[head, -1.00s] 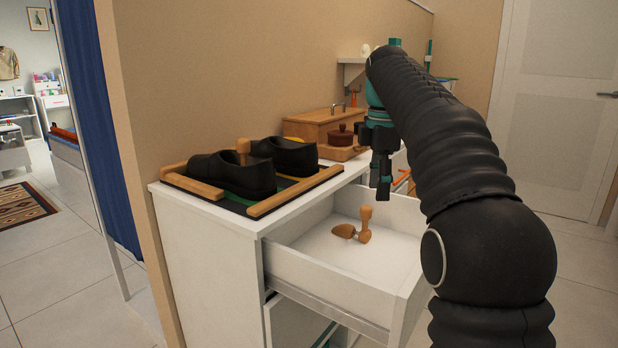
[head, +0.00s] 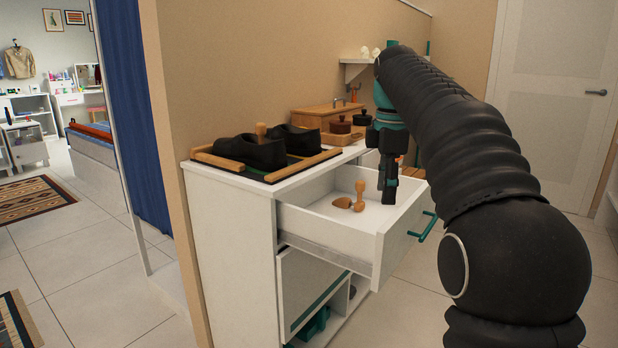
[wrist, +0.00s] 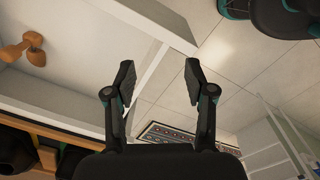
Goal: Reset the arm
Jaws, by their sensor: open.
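My gripper (head: 388,190) points down in the head view, over the right part of the open drawer (head: 318,227) as seen there. In the wrist view my gripper (wrist: 158,80) has its two black fingers spread apart with nothing between them.
A wooden box (head: 325,115) stands behind. The drawer's teal handle (head: 427,228) sticks out over open floor. A wall (head: 200,90) runs along the left.

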